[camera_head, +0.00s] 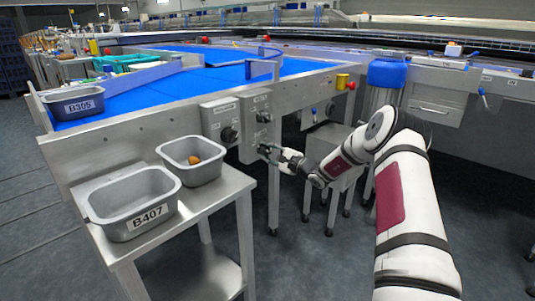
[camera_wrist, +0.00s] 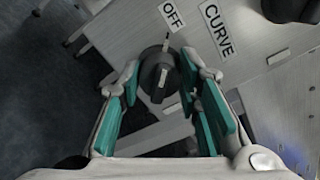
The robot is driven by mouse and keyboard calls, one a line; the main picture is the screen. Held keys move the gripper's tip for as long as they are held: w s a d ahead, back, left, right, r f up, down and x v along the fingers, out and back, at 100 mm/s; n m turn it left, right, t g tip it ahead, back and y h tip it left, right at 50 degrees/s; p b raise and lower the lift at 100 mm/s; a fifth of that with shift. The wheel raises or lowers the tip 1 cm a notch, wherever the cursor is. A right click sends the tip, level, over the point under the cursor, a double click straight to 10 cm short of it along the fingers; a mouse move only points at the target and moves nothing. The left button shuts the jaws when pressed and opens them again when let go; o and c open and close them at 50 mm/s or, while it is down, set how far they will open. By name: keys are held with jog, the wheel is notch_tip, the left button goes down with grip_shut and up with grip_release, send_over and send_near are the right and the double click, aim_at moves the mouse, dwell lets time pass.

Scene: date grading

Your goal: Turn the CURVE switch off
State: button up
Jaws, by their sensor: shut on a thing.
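The CURVE switch (camera_wrist: 158,78) is a dark round knob with a raised grip in the wrist view. It is on a grey panel beside the tilted labels OFF (camera_wrist: 172,16) and CURVE (camera_wrist: 216,30). Its grip and light mark look turned roughly toward the OFF label. My gripper (camera_wrist: 161,70) has its teal-padded fingers on both sides of the knob, shut on it. In the head view my gripper (camera_head: 266,150) is at the lower part of the right switch panel (camera_head: 256,101) and hides the knob there.
Another knob (camera_head: 263,117) is just above on the same panel, and one (camera_head: 229,134) on the panel to its left. A steel stand (camera_head: 215,203) at lower left bears grey bins, one labelled B407 (camera_head: 107,220). A blue belt (camera_head: 190,84) runs behind.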

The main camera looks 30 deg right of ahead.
jog(key=o, duration=1.1)
jog(key=shift+o, duration=0.2)
jog(key=v, duration=1.2)
